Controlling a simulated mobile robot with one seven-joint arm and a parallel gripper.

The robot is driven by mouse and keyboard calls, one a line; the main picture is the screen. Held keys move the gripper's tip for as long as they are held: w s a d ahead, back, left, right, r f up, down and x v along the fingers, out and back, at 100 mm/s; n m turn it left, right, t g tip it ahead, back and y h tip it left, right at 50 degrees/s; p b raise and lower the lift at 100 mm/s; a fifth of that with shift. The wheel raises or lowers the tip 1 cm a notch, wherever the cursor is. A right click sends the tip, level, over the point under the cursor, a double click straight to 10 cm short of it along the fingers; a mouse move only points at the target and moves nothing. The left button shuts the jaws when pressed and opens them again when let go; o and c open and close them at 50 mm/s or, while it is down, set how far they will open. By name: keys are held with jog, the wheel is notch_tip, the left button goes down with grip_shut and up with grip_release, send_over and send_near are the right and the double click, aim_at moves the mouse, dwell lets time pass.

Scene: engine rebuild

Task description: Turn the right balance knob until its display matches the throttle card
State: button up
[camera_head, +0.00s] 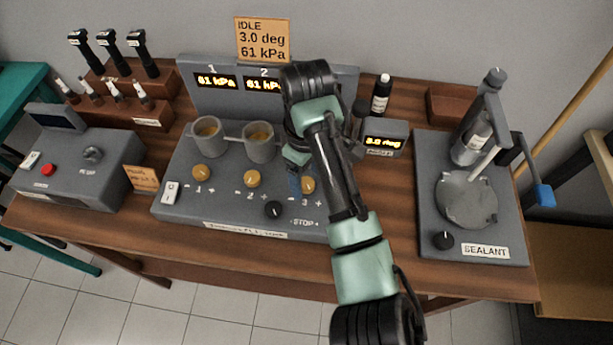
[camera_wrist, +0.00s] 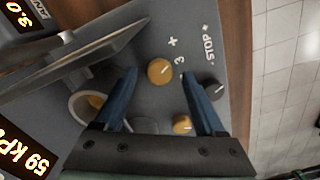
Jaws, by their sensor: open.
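The right balance knob (camera_head: 308,185), an ochre knob by the number 3, also shows in the wrist view (camera_wrist: 160,71) with a pale pointer line. My gripper (camera_wrist: 159,76) is open. Its blue fingertips appear on either side of this knob, with gaps; whether they reach down around it I cannot tell. The throttle card (camera_head: 263,40) reads IDLE, 3.0 deg, 61 kPa. A display in the wrist view (camera_wrist: 28,148) reads 59 kPa, apparently the third; my arm hides that one in the head view.
Displays 1 (camera_head: 215,81) and 2 (camera_head: 262,85) show 61 kPa, the second partly covered. A small display (camera_head: 383,142) reads 3.0 deg. Knob 2 (camera_head: 252,179), a black STOP knob (camera_head: 273,209) and grey cups (camera_head: 259,148) stand close by. A sealant stand (camera_head: 430,200) is at right.

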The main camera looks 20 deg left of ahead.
jog(key=shift+f, duration=0.55)
grip_shut()
jog(key=shift+r+p, duration=0.1)
jog(key=shift+p, duration=0.25)
jog(key=m+p, duration=0.2)
jog(key=shift+r+m+p, duration=0.1)
jog(key=shift+m+p, duration=0.25)
jog(key=shift+m, duration=0.05)
jog(key=shift+m+p, duration=1.15)
jog(key=shift+m, duration=0.35)
